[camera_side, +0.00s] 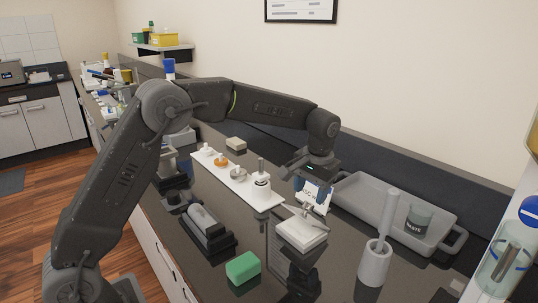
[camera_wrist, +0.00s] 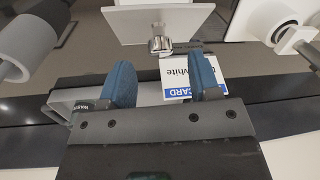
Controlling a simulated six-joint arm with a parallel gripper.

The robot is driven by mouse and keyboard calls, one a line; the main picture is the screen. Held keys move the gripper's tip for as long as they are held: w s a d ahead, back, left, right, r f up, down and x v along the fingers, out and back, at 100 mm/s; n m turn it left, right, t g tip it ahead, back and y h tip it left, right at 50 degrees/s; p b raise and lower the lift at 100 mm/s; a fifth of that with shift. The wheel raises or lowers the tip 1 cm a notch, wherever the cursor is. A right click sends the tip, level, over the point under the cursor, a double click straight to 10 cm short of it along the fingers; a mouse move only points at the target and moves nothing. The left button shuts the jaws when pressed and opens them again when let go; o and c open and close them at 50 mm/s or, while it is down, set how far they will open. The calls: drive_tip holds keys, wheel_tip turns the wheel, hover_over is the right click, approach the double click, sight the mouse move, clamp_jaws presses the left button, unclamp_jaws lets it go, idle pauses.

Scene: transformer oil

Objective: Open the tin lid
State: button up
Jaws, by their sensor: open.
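My gripper (camera_side: 313,190) has blue fingertips and points down above the dark bench. In the wrist view its two fingers (camera_wrist: 160,88) are apart, with nothing held between them. A printed card (camera_side: 318,195) stands just beyond the fingers; it also shows in the wrist view (camera_wrist: 190,77) with a blue band. I cannot tell for certain which thing is the tin. A small silvery round piece (camera_side: 238,174) sits on a white strip (camera_side: 222,172), beside a white container with a dark upright top (camera_side: 261,183). My gripper is to the right of these, apart from them.
A pale block with a metal fitting (camera_side: 301,232) is in front of my gripper. A grey tray (camera_side: 452,240) holds a beaker marked waste (camera_side: 417,222). A grey cup (camera_side: 375,265) with an upright handle, a green sponge (camera_side: 243,268) and a dark roller device (camera_side: 207,230) stand nearer.

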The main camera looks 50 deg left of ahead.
wheel_tip(320, 180, up, 9)
drive_tip(key=s+a+f+g, duration=0.1)
drive_tip(key=s+a+g, duration=0.1)
drive_tip(key=a, duration=0.3)
drive_tip(key=s+a+f+g+h, duration=0.1)
drive_tip(key=s+a+g, duration=0.1)
drive_tip(key=a+g, duration=0.2)
drive_tip(key=shift+a+f, duration=0.3)
drive_tip(key=shift+a, duration=0.7)
drive_tip(key=shift+s, duration=0.1)
wheel_tip(320, 180, up, 3)
drive_tip(key=t+y, duration=0.1)
drive_tip(key=t, duration=0.5)
hover_over(310, 203)
drive_tip(key=d, duration=0.1)
drive_tip(key=f, duration=0.4)
drive_tip(key=a+f, duration=0.1)
drive_tip(key=f, duration=0.9)
drive_tip(key=shift+w+a, duration=0.25)
drive_tip(key=shift+a, duration=0.1)
drive_tip(key=shift+r, duration=0.1)
